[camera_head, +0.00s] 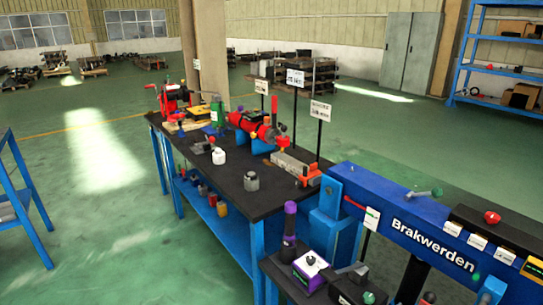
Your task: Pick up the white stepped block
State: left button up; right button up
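A small white piece (218,156) stands on the dark top of the long blue-legged table (215,180), near its left edge. It is too small in the picture to tell whether it is stepped. Neither of my grippers shows in the head view.
A grey cylindrical part (251,181) stands on the long table, with a red machine (255,126) and a grey vise-like part (296,166) behind. A blue beam marked "Brakwerden" (420,232) fills the lower right. Green floor (110,220) is clear at left.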

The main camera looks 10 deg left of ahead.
aim_at(218, 156)
jog(key=i+j+z, duration=0.1)
jog(key=z, duration=0.25)
jog(key=i+j+z, duration=0.1)
jog(key=j+z, duration=1.15)
jog(key=j, duration=0.45)
jog(key=j+z, duration=0.1)
jog(key=j, duration=0.45)
jog(key=k+j, duration=0.1)
jog(key=j, duration=0.4)
jog(key=k+j+z, duration=0.15)
jog(key=j, duration=0.95)
jog(key=z, duration=0.05)
